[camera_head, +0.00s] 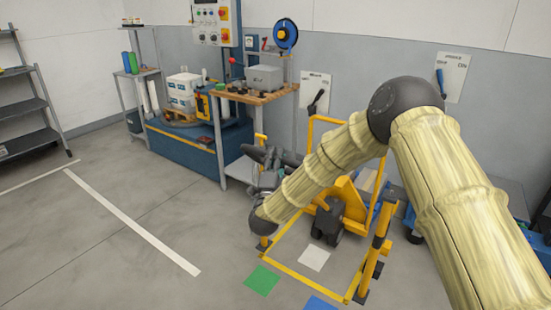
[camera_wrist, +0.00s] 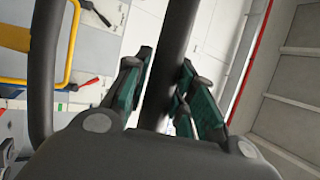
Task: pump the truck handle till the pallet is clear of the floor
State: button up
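The yellow pallet truck (camera_head: 345,192) stands right of centre in the head view, partly hidden behind my arm. In the wrist view a dark bar of the truck handle (camera_wrist: 172,50) runs between the green-padded fingers of my gripper (camera_wrist: 168,85). The pads lie close on both sides of the bar, and the fingers look shut on it. In the head view my gripper (camera_head: 268,160) is left of the truck. The pallet is mostly hidden, and its height above the floor cannot be told.
A workbench (camera_head: 258,95) and a blue platform with boxes (camera_head: 190,140) stand at the back. A yellow frame (camera_head: 300,276) lies around the floor before the truck, with a yellow post (camera_head: 372,262) at right. A green floor mark (camera_head: 262,280) lies nearby. Open floor is at left.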

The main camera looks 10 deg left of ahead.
jog(key=o, duration=0.3)
jog(key=shift+d, duration=0.15)
jog(key=shift+o, duration=0.2)
jog(key=shift+a, duration=0.2)
jog(key=v, duration=1.2)
